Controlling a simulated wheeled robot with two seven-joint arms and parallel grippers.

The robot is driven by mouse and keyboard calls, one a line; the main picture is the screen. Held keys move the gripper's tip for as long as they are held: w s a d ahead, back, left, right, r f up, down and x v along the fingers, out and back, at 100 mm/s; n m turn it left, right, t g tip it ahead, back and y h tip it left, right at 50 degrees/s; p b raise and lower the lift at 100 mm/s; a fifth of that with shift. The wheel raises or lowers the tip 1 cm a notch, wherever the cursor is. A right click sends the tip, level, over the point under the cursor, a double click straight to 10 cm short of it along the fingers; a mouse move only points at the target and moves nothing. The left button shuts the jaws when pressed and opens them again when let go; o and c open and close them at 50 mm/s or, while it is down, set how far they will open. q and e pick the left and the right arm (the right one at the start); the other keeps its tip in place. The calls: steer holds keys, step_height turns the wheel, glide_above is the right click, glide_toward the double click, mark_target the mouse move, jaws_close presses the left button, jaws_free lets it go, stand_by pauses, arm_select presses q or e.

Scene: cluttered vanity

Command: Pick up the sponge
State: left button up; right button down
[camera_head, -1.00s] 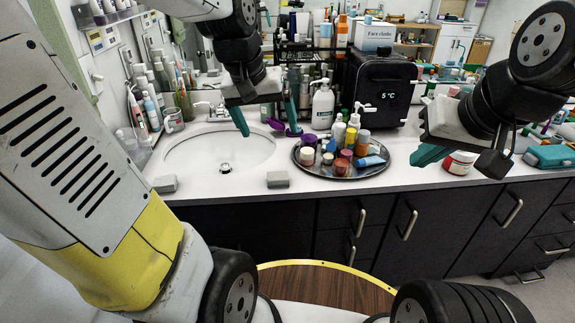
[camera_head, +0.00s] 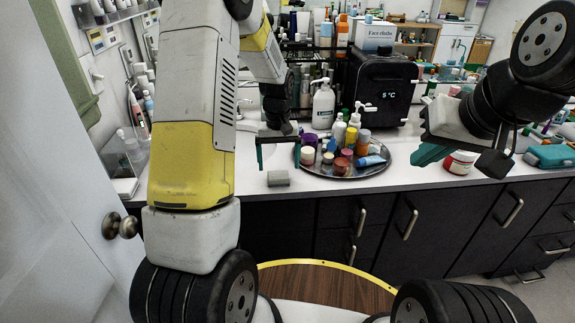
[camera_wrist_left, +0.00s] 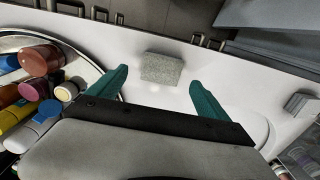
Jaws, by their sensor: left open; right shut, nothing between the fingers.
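A grey, block-shaped sponge (camera_head: 278,178) lies on the white counter near its front edge. In the left wrist view the sponge (camera_wrist_left: 162,68) appears between and slightly beyond the teal fingertips, apart from both. My left gripper (camera_head: 279,156) is open and empty, pointing down just behind and above the sponge. A second, similar grey block (camera_wrist_left: 299,104) shows at the right of the left wrist view; my left arm hides it in the head view. My right gripper (camera_head: 430,155) is shut and empty at the right, above the counter.
A round metal tray (camera_head: 347,174) crowded with bottles and jars stands right of the left gripper. A white pump bottle (camera_head: 323,104) and a black box (camera_head: 382,88) stand behind it. My left arm covers most of the sink. The counter around the sponge is clear.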

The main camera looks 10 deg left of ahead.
mark_target(278, 174)
arm_select(q)
step_height(278, 174, down, 5)
steer(key=shift+w+a+r, duration=0.1)
steer(key=shift+a+r, duration=0.05)
steer(key=shift+r, duration=0.05)
steer(key=c, duration=1.5)
steer(key=shift+r, duration=0.5)
steer(key=shift+c, duration=0.2)
steer(key=r, duration=0.2)
steer(key=shift+s+r, duration=0.35)
steer(key=shift+r, duration=0.05)
steer(key=s+d, duration=0.2)
steer(key=s, duration=0.5)
steer(key=s+d+r, duration=0.1)
steer(key=s+d, duration=0.1)
steer(key=s, duration=0.5)
steer(key=shift+s+d+r, duration=0.15)
steer(key=shift+s+d, duration=0.1)
steer(key=shift+s, duration=0.15)
